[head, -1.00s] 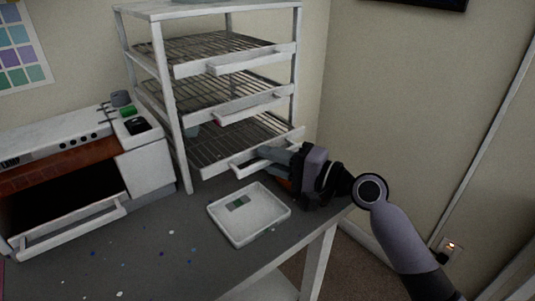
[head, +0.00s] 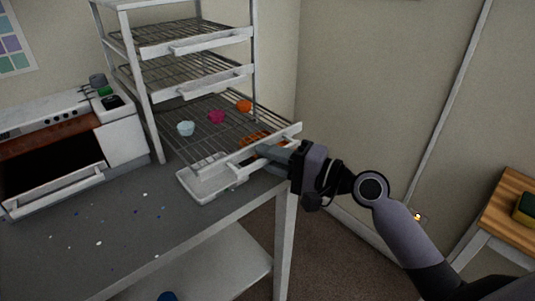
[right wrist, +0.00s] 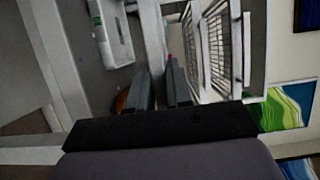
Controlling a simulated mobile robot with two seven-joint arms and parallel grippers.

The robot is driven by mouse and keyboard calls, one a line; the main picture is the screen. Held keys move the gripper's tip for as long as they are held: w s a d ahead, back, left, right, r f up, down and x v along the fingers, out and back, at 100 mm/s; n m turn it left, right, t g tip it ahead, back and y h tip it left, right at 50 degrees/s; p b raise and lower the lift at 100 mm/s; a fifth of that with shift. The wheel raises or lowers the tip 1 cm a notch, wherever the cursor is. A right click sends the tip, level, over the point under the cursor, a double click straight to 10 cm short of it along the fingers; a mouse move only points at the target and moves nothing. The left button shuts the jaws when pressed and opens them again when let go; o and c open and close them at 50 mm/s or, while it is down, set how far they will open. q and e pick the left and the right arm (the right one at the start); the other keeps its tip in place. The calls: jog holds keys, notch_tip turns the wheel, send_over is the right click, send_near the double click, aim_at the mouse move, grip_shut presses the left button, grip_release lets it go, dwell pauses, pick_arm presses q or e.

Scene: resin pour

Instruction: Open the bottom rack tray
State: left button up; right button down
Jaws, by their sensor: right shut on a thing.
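The bottom rack tray (head: 222,128) is a wire shelf with a white front bar and handle, slid well out of the white rack (head: 146,85). Small cups lie on it: a pale blue one (head: 186,128), a pink one (head: 216,117) and an orange one (head: 244,106). An orange thing (head: 254,139) shows near its front. My right gripper (head: 264,152) is shut on the tray's handle at its front right. In the right wrist view the fingers (right wrist: 162,88) are close together around a pale bar. My left gripper is not in view.
A white shallow tray (head: 205,182) lies on the grey table (head: 110,235), partly under the pulled-out rack tray. A small oven (head: 75,150) with its door down stands at left. A wooden surface with a sponge (head: 525,208) is at far right.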

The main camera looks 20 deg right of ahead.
jog(key=shift+s+d, duration=0.1)
jog(key=shift+s, duration=0.05)
jog(key=c, duration=1.1)
grip_release()
jog(key=b+v, duration=0.1)
jog(key=v, duration=0.6)
jog(key=shift+b, duration=0.35)
